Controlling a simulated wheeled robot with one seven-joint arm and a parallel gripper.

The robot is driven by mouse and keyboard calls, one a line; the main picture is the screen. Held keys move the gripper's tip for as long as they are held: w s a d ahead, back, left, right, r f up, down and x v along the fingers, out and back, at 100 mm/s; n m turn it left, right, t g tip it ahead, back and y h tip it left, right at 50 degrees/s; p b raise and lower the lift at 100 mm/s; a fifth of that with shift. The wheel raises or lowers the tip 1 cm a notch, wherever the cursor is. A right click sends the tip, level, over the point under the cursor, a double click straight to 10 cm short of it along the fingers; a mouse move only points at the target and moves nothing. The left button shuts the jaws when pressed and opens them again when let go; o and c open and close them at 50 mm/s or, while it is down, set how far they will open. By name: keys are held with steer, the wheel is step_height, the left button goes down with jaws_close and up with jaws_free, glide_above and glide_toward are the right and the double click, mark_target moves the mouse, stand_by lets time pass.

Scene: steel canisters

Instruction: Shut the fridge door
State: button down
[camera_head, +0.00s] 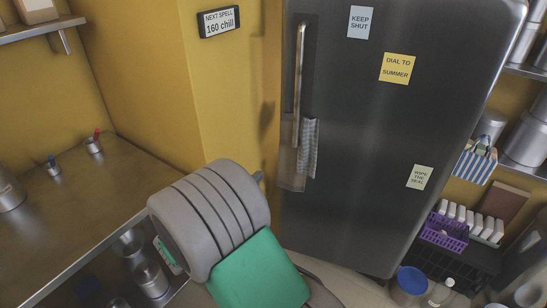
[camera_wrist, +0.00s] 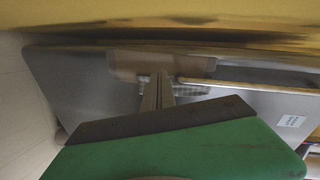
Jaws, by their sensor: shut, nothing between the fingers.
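The fridge door (camera_head: 360,150) is a tall dark steel panel with a long upright handle (camera_head: 299,75) near its left edge. A checked cloth (camera_head: 307,148) hangs below the handle. The door also shows sideways in the wrist view (camera_wrist: 85,85), with its handle (camera_wrist: 245,86) running to the right. My gripper (camera_wrist: 159,80) is shut and empty, its fingers in front of the door by the cloth and handle end. I cannot tell whether they touch. In the head view my arm hides the fingers. How far the door stands open is unclear.
A steel counter (camera_head: 70,210) lies left, with canisters (camera_head: 150,278) beneath. A yellow wall (camera_head: 220,90) stands left of the door. Right are shelves with a purple basket (camera_head: 444,232), a striped bag (camera_head: 475,163) and a blue-lidded tub (camera_head: 411,281) low down.

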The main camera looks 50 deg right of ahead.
steer(key=w+d+r+m+t+h+p, duration=0.1)
steer(key=w+d, duration=0.3)
steer(key=d, duration=1)
steer(key=shift+w+m+h+p, duration=0.35)
steer(key=shift+m+h+p, duration=0.25)
steer(key=shift+p, duration=0.15)
steer(key=shift+d+r, duration=0.1)
